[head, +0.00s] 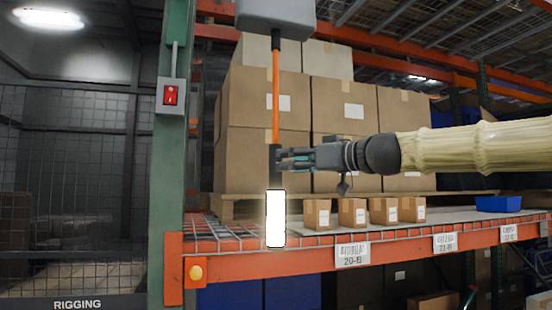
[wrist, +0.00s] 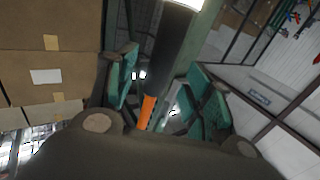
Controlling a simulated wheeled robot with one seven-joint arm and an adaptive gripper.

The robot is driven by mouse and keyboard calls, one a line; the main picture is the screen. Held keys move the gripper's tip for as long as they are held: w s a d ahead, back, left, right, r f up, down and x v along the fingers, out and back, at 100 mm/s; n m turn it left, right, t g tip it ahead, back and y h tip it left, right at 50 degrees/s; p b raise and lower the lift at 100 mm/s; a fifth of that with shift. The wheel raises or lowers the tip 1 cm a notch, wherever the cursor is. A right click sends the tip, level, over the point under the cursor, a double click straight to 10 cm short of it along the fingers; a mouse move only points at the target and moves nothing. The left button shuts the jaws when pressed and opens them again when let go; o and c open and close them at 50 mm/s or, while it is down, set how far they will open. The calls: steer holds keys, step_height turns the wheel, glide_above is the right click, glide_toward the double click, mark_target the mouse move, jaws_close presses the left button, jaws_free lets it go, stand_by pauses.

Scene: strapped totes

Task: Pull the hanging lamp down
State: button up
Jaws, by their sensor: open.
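The hanging lamp (head: 276,218) is a glowing white tube with a dark handle on top. It hangs upright on an orange cord (head: 276,90) from a grey box (head: 287,16) overhead. My gripper (head: 282,159) reaches in from the right at the height of the dark handle, above the glowing tube. In the wrist view, my gripper (wrist: 163,90) is open, with one green-padded finger on each side of the dark handle (wrist: 172,48). Part of the orange cord (wrist: 147,108) shows there too. I cannot tell whether either finger touches the handle.
An orange rack beam (head: 300,260) and wire shelf lie behind and below. Several small cartons (head: 352,213) and a blue bin (head: 498,203) stand on the shelf, with large stacked boxes (head: 340,105) behind. A green post (head: 172,150) with a red switch (head: 170,95) stands left.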

mark_target(281, 161)
steer(key=p+x, duration=0.1)
steer(key=x, duration=0.2)
steer(key=shift+w+a+r, duration=0.15)
steer(key=shift+a, duration=0.05)
steer(key=shift+p+x, duration=0.45)
steer(key=shift+x, duration=0.5)
jaws_close()
